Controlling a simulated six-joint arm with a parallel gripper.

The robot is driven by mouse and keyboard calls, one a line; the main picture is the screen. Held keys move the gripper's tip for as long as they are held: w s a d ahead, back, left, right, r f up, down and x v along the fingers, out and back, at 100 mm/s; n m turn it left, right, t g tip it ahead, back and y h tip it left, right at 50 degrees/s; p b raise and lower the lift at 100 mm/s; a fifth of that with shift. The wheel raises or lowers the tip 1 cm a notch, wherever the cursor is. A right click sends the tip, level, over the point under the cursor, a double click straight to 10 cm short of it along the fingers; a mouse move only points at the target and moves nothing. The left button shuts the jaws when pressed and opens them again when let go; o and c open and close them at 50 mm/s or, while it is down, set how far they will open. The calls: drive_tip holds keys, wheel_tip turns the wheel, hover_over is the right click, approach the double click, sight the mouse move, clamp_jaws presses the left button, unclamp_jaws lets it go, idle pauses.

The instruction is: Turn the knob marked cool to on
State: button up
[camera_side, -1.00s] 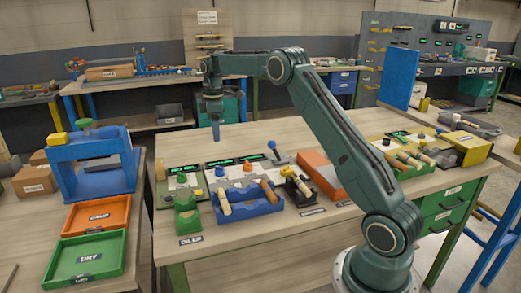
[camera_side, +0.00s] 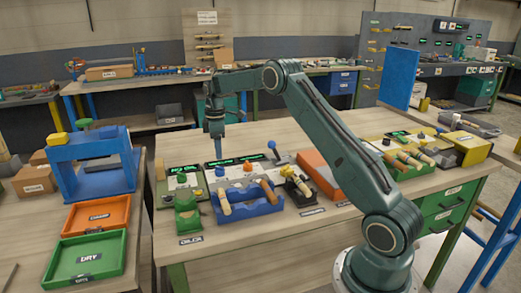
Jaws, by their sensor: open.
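Small control panels with green lit displays stand on the table behind the blue tray. The labels are too small to read, so I cannot tell which knob is marked cool.
A blue tray (camera_side: 246,210) with wooden handles and a green block (camera_side: 187,222) stand in front of the panels. A blue-tipped lever (camera_side: 272,145) rises to the right. The table's left rear is clear.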

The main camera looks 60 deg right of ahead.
sight(219, 167)
wheel_tip(219, 167, down, 8)
drive_tip(key=shift+f, duration=0.1)
idle(0.4)
drive_tip(key=shift+c, duration=0.4)
drive_tip(key=c, duration=0.9)
